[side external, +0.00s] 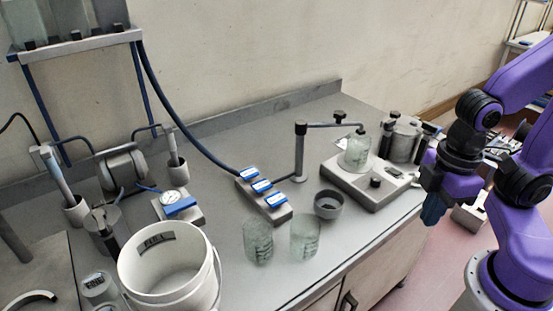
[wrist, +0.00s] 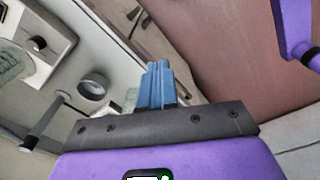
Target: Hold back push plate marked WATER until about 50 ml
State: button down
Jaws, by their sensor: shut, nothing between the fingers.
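A grey block with three blue push plates (side external: 262,187) sits mid-bench, with a blue hose running to it. The plates carry small white lettering, too small to read, so I cannot tell which one says WATER. Two clear graduated beakers, one on the left (side external: 257,242) and one on the right (side external: 305,238), stand in front of the block and look empty. A third beaker (side external: 357,153) stands on a grey instrument with a knob (side external: 372,181). My gripper (side external: 432,212) is past the bench's right edge, away from the plates. Its blue fingers (wrist: 157,85) are shut and empty.
A post with a side arm (side external: 300,150) rises behind the block. A large white bucket (side external: 168,265) fills the front left. A gauge (side external: 175,197) sits left of the block.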

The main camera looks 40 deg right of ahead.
jog(key=w+a+r+m, duration=0.25)
jog(key=w+a, duration=0.35)
jog(key=w, duration=0.3)
jog(key=m+t, duration=0.3)
jog(key=m, duration=0.7)
send_over(249, 172)
jog(key=s, duration=0.4)
jog(key=shift+w+f, duration=0.15)
jog(key=shift+f, duration=0.1)
jog(key=x, duration=1.2)
jog(key=shift+s+d+f, duration=0.2)
jog(key=shift+s+f, duration=0.05)
jog(key=shift+f, duration=0.8)
